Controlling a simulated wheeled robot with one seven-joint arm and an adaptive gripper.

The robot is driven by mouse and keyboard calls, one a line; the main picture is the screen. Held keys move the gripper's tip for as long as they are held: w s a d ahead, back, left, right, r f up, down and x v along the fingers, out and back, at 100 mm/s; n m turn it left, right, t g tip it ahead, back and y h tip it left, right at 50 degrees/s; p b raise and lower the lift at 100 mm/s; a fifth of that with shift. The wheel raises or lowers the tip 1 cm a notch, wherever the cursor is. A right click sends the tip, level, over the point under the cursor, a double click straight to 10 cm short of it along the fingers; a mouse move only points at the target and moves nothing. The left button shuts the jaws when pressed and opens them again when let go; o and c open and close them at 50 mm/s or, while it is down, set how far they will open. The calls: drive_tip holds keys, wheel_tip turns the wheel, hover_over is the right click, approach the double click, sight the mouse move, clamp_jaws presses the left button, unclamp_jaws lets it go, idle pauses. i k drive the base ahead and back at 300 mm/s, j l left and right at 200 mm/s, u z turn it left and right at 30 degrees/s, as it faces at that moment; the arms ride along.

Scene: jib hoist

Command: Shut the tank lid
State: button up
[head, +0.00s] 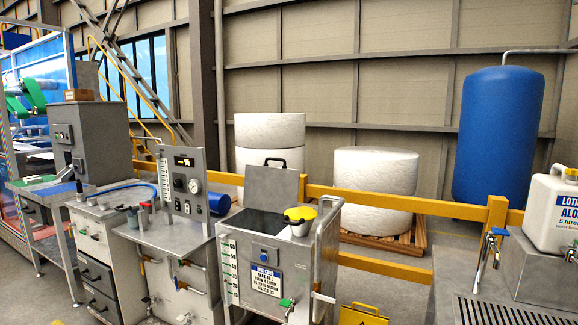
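The steel tank (250,262) stands at the lower centre of the head view, with a printed label and a level scale on its front. Its lid (272,190) is a grey panel standing raised at the back edge, with a dark handle (275,161) at its top. The tank's mouth is open and its dark inside shows. A white vessel with a yellow top (300,215) sits at the right part of the tank's top. My gripper is not in view.
A steel cabinet with a gauge panel (187,195) stands left of the tank. A yellow rail (400,203) runs behind it. At the right is a counter with a drain grate (515,312) and a white lotion canister (553,215). A yellow floor sign (362,316) stands between.

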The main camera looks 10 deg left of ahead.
sight(276, 190)
drive_tip(key=u, duration=0.65)
drive_tip(key=i+j+z, duration=0.2)
drive_tip(key=i+j, duration=0.8)
drive_tip(key=i, duration=0.4)
drive_tip(key=i+j+z, duration=0.2)
drive_tip(key=i+j, duration=1.05)
drive_tip(key=i, duration=0.1)
